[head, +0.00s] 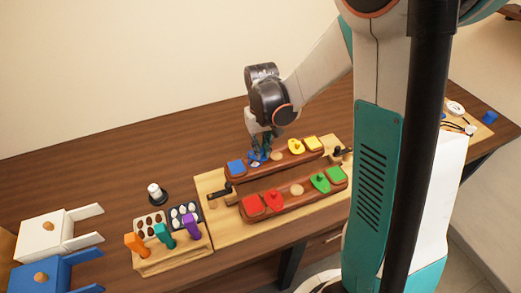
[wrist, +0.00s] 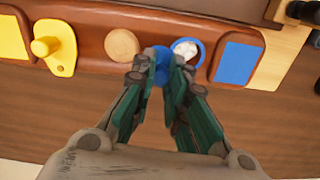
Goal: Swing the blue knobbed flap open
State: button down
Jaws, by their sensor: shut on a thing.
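The blue knobbed flap (wrist: 163,72) is on the far brown saddle bar, between a blue square and a bare round wooden disc in the wrist view. In the head view the flap (head: 261,156) is partly hidden by my fingers. My gripper (wrist: 164,64) is shut on the flap's blue knob; it also shows in the head view (head: 261,146). Beside the fingers a blue-edged round opening (wrist: 201,47) shows something white (wrist: 186,48) inside.
The same bar holds a yellow knobbed flap (wrist: 55,47), a yellow square (wrist: 12,37), a round wooden disc (wrist: 122,45) and a blue square (wrist: 238,58). A nearer bar (head: 278,203) carries red and green pieces. Colored-handled tools (head: 165,236) stand front left. Bare tabletop lies behind the bars.

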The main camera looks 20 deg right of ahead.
jog(key=n, duration=0.2)
jog(key=w+n, duration=0.1)
jog(key=n, duration=0.1)
jog(key=shift+w+d+n, duration=0.15)
jog(key=shift+w+n, duration=0.05)
jog(key=shift+n, duration=0.1)
jog(key=shift+w+n+b, duration=0.2)
jog(key=shift+w+n, duration=0.05)
jog(key=shift+n, duration=0.75)
jog(key=shift+w+n+b, duration=0.15)
jog(key=shift+w+n, duration=0.1)
jog(key=shift+n, duration=0.75)
jog(key=c, duration=1.5)
grip_release()
jog(key=shift+w, duration=0.1)
jog(key=shift+c, duration=0.2)
notch_tip(320, 180, up, 12)
